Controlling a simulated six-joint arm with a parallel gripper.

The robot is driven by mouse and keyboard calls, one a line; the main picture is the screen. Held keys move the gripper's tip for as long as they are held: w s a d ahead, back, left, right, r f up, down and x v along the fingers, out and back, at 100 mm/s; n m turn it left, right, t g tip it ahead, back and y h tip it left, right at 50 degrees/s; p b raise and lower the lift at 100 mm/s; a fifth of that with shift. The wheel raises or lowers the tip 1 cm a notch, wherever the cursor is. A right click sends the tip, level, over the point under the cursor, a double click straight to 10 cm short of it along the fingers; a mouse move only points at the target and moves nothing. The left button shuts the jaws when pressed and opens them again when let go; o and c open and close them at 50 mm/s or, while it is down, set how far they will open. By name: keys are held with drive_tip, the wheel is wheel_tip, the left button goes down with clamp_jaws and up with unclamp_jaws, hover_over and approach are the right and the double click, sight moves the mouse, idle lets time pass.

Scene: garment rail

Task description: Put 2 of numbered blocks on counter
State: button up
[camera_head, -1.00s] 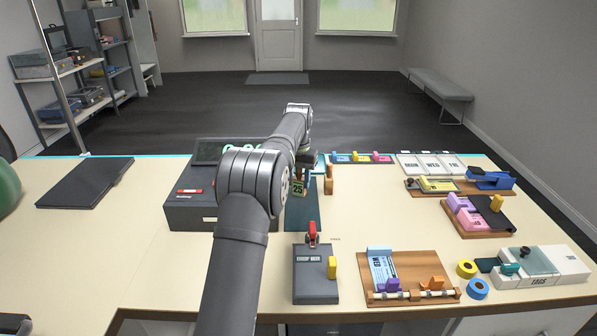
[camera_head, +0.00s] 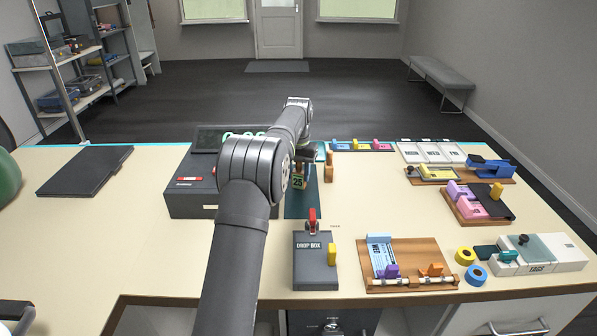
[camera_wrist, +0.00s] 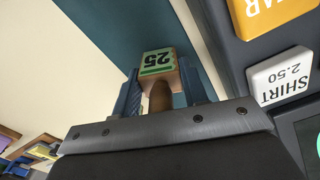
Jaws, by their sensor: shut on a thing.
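A wooden numbered block with a green face reading 25 (camera_head: 298,182) shows beside my arm in the head view. It also shows in the wrist view (camera_wrist: 157,62), between the blue fingers of my gripper (camera_wrist: 158,95). My gripper is shut on its wooden stem. The block is over or on the teal mat (camera_head: 301,207) on the counter (camera_head: 120,235); I cannot tell whether it touches. A small brown wooden piece (camera_head: 328,172) stands just right of it; no number is readable there.
A dark grey register (camera_head: 188,203) stands left of the mat, its keys close to my gripper in the wrist view. A drop box (camera_head: 311,272) with a red lever stands in front. Wooden trays (camera_head: 408,254) fill the right. The counter's left is mostly clear.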

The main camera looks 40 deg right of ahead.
drive_tip(key=shift+f, duration=0.2)
drive_tip(key=o, duration=1.3)
wheel_tip(320, 180, up, 18)
drive_tip(key=shift+f, duration=0.25)
drive_tip(key=shift+f, duration=0.1)
wheel_tip(320, 180, down, 17)
drive_tip(key=shift+f, duration=0.1)
idle(0.5)
